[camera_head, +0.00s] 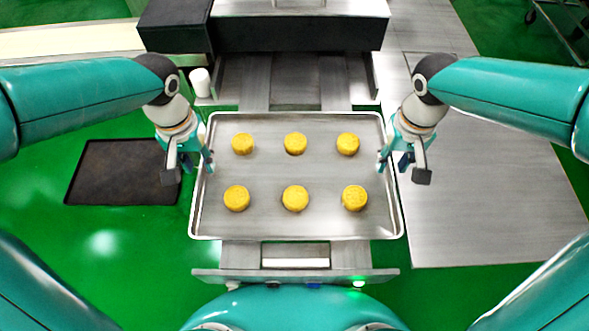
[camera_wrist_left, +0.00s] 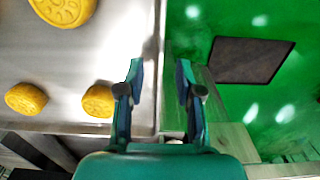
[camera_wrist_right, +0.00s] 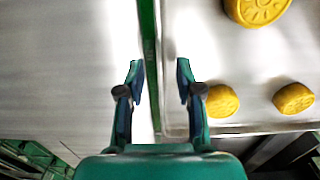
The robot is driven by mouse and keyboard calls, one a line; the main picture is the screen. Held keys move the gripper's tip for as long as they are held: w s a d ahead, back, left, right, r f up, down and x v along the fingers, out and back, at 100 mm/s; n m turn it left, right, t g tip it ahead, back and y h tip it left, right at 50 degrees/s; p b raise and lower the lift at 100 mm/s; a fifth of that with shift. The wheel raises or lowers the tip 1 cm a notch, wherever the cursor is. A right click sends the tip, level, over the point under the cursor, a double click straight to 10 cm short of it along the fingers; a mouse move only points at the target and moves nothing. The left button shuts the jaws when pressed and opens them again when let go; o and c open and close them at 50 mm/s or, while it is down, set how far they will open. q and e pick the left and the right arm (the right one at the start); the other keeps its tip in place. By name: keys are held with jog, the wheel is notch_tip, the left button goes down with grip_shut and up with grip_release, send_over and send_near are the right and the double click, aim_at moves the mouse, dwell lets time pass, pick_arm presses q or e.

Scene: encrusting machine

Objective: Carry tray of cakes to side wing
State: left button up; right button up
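A shallow metal tray (camera_head: 295,222) lies level in the middle of the head view, with several yellow round cakes (camera_head: 294,144) in two rows on it. My left gripper (camera_head: 193,160) is at the tray's left rim and my right gripper (camera_head: 396,160) is at its right rim. In the left wrist view the fingers (camera_wrist_left: 159,72) are apart, with the rim running between them. In the right wrist view the fingers (camera_wrist_right: 159,72) are likewise apart around the rim. Whether any finger touches the rim is unclear. A flat metal side wing (camera_head: 490,200) extends on the right, bare.
A dark machine housing (camera_head: 290,33) stands behind the tray. A white cylinder (camera_head: 200,82) is near the tray's back left corner. A dark mat (camera_head: 118,172) lies on the green floor at left. A pale conveyor belt (camera_head: 70,40) is at the back left.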

pick_arm(q)
jog(key=shift+f, duration=0.65)
pick_arm(e)
jog(key=shift+f, duration=0.65)
pick_arm(q)
jog(key=shift+c, duration=0.3)
pick_arm(e)
jog(key=shift+c, duration=0.3)
pick_arm(q)
grip_shut()
pick_arm(e)
grip_shut()
